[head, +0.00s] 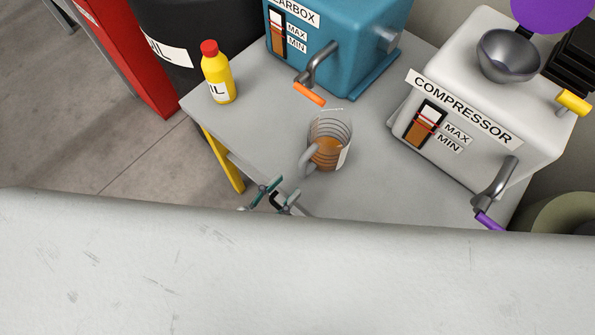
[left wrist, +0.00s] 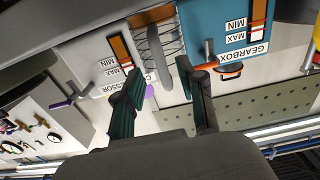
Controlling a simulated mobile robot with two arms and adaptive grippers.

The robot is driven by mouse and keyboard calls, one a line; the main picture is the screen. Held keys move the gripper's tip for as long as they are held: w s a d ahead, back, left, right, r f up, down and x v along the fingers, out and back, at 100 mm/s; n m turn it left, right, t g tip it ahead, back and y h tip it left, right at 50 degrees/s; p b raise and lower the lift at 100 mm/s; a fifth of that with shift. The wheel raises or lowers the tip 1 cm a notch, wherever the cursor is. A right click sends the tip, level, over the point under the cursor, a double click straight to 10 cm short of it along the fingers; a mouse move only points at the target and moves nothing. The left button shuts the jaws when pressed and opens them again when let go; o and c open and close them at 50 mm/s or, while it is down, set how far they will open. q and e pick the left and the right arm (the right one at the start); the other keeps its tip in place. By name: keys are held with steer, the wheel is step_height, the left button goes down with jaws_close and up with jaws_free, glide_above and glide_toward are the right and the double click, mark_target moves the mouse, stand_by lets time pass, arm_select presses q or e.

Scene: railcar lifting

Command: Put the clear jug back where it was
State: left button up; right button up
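The clear jug (head: 329,130) stands upright on the grey table (head: 375,185), between the gearbox and the compressor. It has ring markings, a handle towards the lower left and amber liquid low inside. My left gripper (head: 269,193) is at the table's near edge, below and left of the jug, apart from it. In the left wrist view, which is upside down, its two dark green fingers (left wrist: 165,100) are spread with nothing between them. The jug (left wrist: 148,48) and its handle show beyond the fingertips. My right gripper is in neither view.
The blue gearbox (head: 335,32) has an orange-handled tap (head: 310,92) just behind the jug. The white compressor (head: 465,95), with a metal funnel (head: 509,57) on top, is at right. A yellow oil bottle (head: 217,75) stands at the table's left edge. A large pale surface fills the foreground.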

arm_select(q)
steer(key=v, duration=0.5)
steer(key=s+a+f+n+g+y, duration=0.1)
steer(key=a+f+g+y, duration=0.2)
steer(key=f, duration=0.7)
steer(key=s+a+f+n+g+y, duration=0.15)
steer(key=a+f, duration=0.35)
steer(key=f, duration=0.6)
steer(key=a+f+g+y, duration=0.2)
steer(key=a+f+y, duration=0.1)
steer(key=f, duration=0.7)
steer(key=s+a+f+n+g+y, duration=0.2)
steer(key=s+f+g, duration=0.5)
steer(key=s+f, duration=0.8)
steer(key=shift+s+a+y, duration=0.4)
steer(key=shift+a+y, duration=0.15)
steer(key=shift+a, duration=0.45)
